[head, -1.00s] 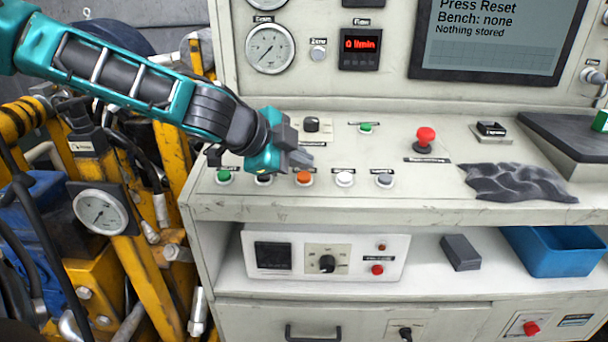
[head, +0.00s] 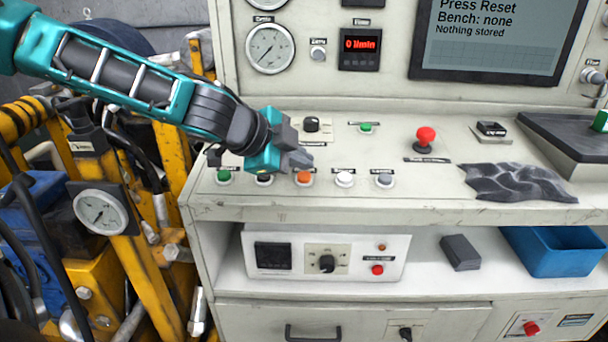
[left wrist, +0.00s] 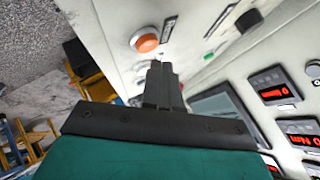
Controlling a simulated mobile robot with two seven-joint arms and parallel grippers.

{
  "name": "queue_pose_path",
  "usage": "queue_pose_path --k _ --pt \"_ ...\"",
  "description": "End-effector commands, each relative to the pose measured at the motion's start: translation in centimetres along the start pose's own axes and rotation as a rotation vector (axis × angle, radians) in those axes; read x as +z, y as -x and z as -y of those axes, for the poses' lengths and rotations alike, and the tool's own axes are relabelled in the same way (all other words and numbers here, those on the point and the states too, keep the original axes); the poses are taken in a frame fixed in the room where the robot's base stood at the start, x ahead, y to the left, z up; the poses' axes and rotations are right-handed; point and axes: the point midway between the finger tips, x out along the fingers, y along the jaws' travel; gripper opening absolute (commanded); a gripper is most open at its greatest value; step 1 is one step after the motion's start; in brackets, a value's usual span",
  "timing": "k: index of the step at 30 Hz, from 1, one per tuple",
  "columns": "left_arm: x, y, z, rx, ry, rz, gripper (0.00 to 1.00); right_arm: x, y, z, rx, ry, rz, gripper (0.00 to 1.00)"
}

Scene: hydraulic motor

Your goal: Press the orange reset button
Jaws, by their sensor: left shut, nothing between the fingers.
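The orange reset button (head: 304,178) sits in a row of buttons along the front of the bench's sloped panel. It also shows in the left wrist view (left wrist: 147,42), just beyond the fingertips. My left gripper (head: 300,160) is shut and empty, above and slightly behind the orange button in the head view. In the left wrist view its closed fingers (left wrist: 158,68) point toward the button, with a small gap visible between them. The screen (head: 490,40) reads "Press Reset, Bench: none, Nothing stored". My right gripper is not in view.
A green button (head: 224,177) and a dark button (head: 264,179) lie left of the orange one; a white button (head: 344,179) and a grey button (head: 384,180) lie right. A red mushroom button (head: 426,138) and crumpled dark cloth (head: 515,182) are farther right.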

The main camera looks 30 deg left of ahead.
Motion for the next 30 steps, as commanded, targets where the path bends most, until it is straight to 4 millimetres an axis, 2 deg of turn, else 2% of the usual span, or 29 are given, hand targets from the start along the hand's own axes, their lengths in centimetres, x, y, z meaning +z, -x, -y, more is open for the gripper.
queue_pose_path --k 30 --pt "0.64 -0.88 -0.63 0.000 0.000 0.000 0.00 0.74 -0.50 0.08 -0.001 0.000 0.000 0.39"
